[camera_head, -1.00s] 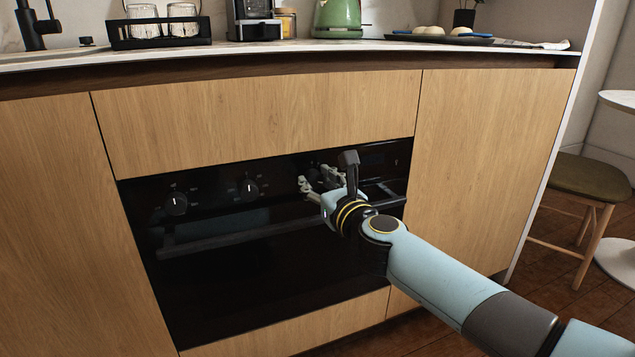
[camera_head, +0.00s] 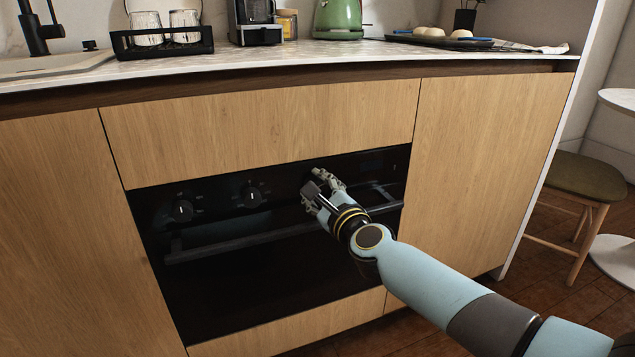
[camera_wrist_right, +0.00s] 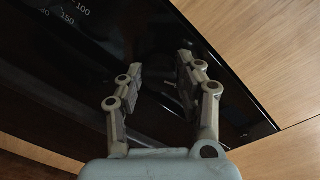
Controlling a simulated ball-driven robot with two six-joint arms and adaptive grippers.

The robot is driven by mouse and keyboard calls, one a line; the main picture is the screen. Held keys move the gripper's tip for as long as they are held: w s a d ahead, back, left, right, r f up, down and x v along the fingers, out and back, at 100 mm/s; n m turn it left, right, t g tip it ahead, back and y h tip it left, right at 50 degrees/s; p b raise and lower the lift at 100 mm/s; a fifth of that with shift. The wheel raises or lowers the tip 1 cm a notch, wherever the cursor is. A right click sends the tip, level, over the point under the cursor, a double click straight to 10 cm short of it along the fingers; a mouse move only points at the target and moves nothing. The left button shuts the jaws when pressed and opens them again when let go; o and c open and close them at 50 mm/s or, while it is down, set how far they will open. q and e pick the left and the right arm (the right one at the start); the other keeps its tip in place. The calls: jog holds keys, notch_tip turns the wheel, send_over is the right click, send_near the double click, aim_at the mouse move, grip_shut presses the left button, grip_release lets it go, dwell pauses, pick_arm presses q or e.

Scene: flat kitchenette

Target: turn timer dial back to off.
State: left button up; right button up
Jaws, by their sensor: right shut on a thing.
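The black oven (camera_head: 280,260) has a row of dials on its dark front panel. My right gripper (camera_head: 319,187) is at the right-hand end of this row, with its fingers against the panel. It is shut on the timer dial (camera_wrist_right: 162,74), which is dark and hard to make out between the fingers in the right wrist view (camera_wrist_right: 160,72). The dial's pointer and its off mark cannot be read. My left gripper is not in view.
Two other dials, the left one (camera_head: 182,211) and the middle one (camera_head: 251,196), stick out of the panel. The oven handle bar (camera_head: 240,238) runs just below them. The counter (camera_head: 300,58) above holds a glass rack (camera_head: 163,42) and green kettle (camera_head: 338,20).

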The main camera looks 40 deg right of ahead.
pick_arm(q)
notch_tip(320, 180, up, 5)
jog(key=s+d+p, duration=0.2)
jog(key=p, duration=0.4)
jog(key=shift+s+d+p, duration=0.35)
jog(key=shift+p, duration=0.05)
pick_arm(e)
jog(key=n, duration=0.6)
jog(key=n+h, duration=0.1)
jog(key=n, duration=0.6)
jog(key=shift+a+f+n, duration=0.15)
jog(key=shift+f+n, duration=0.05)
jog(key=shift+n, duration=0.1)
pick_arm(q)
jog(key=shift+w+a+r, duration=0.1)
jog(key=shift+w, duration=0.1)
pick_arm(e)
jog(key=o, duration=1.1)
jog(key=shift+o, duration=0.2)
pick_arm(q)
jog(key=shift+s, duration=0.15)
